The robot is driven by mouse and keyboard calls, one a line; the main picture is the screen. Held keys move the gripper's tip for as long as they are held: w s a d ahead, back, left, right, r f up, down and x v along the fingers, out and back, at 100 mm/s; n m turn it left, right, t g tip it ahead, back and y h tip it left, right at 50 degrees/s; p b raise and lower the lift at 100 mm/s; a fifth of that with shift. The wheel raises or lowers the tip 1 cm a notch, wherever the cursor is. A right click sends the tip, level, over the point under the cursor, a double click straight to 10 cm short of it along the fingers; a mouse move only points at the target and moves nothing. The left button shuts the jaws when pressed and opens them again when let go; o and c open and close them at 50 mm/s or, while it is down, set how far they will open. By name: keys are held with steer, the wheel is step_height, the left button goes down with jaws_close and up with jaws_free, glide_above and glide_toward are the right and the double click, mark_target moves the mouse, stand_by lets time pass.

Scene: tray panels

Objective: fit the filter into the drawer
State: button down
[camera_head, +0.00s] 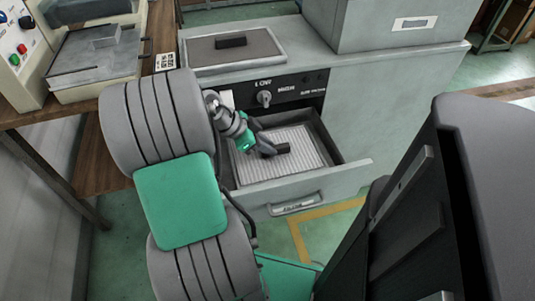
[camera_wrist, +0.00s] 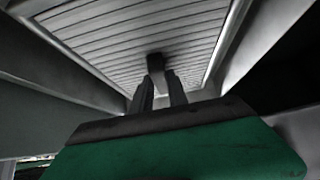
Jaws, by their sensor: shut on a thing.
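The filter (camera_head: 300,157) is a flat, pale, ribbed panel with a dark handle (camera_head: 283,148). It lies within the walls of the open drawer (camera_head: 345,177) in the grey cabinet; I cannot tell whether it is fully seated. My gripper (camera_head: 268,148) reaches into the drawer from the left and is shut on the filter's handle. In the wrist view, my gripper's fingers (camera_wrist: 161,90) close on the dark handle (camera_wrist: 156,62), with the ribbed filter (camera_wrist: 110,45) around it. My arm hides the drawer's left part.
A control panel with a knob (camera_head: 264,98) sits just above the drawer. A grey tray with a dark-handled panel (camera_head: 228,58) rests on the cabinet top. A wooden bench (camera_head: 165,30) with a machine stands at the left. Green floor is clear in front.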

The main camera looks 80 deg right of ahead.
steer(key=shift+f, duration=0.85)
steer(key=shift+r, duration=0.2)
steer(key=shift+f, duration=0.15)
steer(key=c, duration=1.3)
jaws_free()
steer(key=shift+w, duration=0.1)
steer(key=p+v, duration=0.3)
steer(key=v, duration=0.9)
steer(key=w+a+n+t, duration=0.5)
steer(key=w+a+n, duration=0.65)
steer(key=w, duration=0.35)
steer(key=w+a+n+t+y, duration=0.1)
steer(key=a+n+t+y, duration=0.1)
steer(key=a+n, duration=0.7)
steer(key=w+a+n+t+y, duration=0.2)
steer(key=a+n, duration=0.7)
steer(key=a, duration=0.7)
steer(key=shift+a+f, duration=0.25)
